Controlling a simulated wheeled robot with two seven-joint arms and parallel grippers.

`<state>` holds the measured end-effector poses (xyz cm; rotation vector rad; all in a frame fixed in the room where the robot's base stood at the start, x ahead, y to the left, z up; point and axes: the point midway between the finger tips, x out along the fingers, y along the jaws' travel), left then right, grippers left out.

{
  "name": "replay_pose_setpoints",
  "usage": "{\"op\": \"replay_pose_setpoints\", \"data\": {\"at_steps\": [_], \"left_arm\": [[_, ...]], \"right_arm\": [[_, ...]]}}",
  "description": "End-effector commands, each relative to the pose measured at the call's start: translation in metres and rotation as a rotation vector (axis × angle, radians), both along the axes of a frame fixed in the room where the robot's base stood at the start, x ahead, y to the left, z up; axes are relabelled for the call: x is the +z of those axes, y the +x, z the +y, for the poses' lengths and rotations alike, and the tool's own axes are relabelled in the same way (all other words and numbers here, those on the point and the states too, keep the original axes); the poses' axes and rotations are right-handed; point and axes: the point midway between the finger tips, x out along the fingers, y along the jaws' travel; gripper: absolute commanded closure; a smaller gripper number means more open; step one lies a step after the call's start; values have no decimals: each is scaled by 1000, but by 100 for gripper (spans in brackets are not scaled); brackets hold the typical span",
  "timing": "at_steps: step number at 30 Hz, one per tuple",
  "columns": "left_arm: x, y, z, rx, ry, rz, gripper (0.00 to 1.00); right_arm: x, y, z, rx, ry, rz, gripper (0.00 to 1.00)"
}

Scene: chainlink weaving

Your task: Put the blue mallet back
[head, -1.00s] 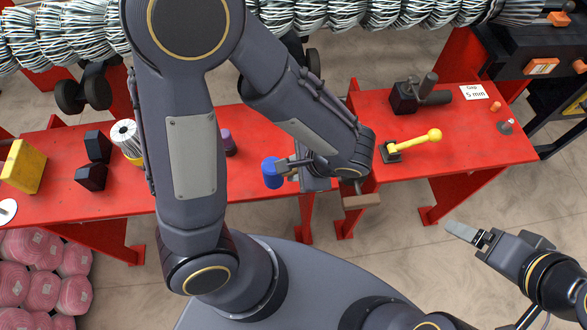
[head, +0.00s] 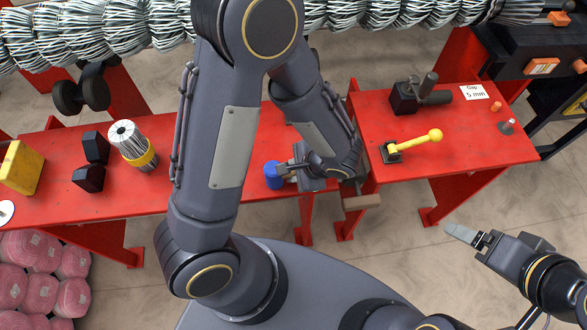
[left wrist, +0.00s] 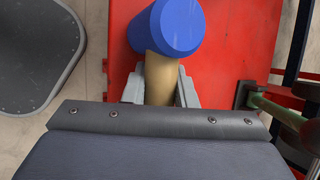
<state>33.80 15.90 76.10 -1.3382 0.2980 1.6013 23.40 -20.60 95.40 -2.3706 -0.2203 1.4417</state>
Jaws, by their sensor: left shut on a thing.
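The blue mallet has a blue cylindrical head (head: 274,175) and a light wooden handle (left wrist: 161,78). My left gripper (left wrist: 160,88) is shut on the handle, with a grey finger on each side of it. The mallet head (left wrist: 175,27) sticks out beyond the fingertips, over the red bench top. In the head view my left gripper (head: 291,172) is near the front edge of the left red bench (head: 190,185). I cannot tell whether the mallet touches the bench. My right gripper (head: 474,238) is at the lower right, with a flat grey piece at its tip, away from the benches.
A wire bundle with a yellow band (head: 133,146), black blocks (head: 89,178) and a yellow block (head: 21,168) stand on the left bench. The right bench (head: 470,140) holds a yellow-knobbed lever (head: 412,145) and a black clamp (head: 416,96). A gap separates the benches.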

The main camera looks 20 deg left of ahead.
Motion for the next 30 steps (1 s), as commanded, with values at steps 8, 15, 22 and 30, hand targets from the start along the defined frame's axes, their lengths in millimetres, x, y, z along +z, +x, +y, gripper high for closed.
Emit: {"op": "replay_pose_setpoints", "data": {"at_steps": [8, 15, 22, 30], "left_arm": [[-2, 0, 0, 0, 0, 0, 66], [2, 0, 0, -1, 0, 1, 66], [33, -2, -19, -3, -4, -6, 66], [81, -8, -48, -1, -3, -4, 66]], "right_arm": [[-3, 0, 0, 0, 0, 0, 18], [2, 0, 0, 0, 0, 0, 18], [8, 0, 0, 0, 0, 0, 18], [13, 0, 0, 0, 0, 0, 18]]}}
